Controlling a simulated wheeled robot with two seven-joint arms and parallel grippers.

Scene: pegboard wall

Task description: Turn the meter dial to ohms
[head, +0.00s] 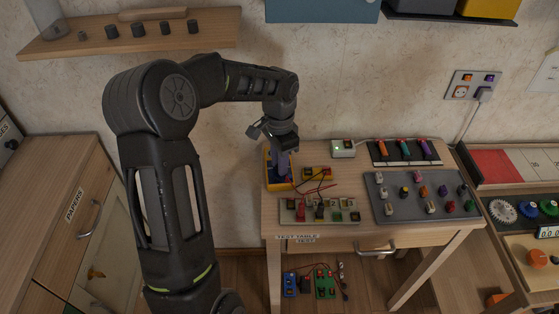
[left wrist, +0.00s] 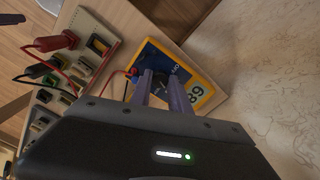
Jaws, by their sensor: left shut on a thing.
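The meter (head: 271,182) is a yellow-edged, dark blue device lying on the test table's left back corner. In the left wrist view the meter (left wrist: 203,88) shows a display reading 89 and a dark dial (left wrist: 168,80). My left gripper (head: 284,178) reaches down onto the meter from above. In the left wrist view its two fingers (left wrist: 164,84) are at the dial, shut on it. The fingers hide part of the dial, so its setting cannot be read. My right gripper is in neither view.
The test table (head: 345,240) carries a board (head: 290,215) with red and black plugs beside the meter. A grey board (head: 393,211) with several coloured knobs lies to the right. Red and black leads (head: 316,188) loop near the meter. A white box (head: 343,149) stands behind.

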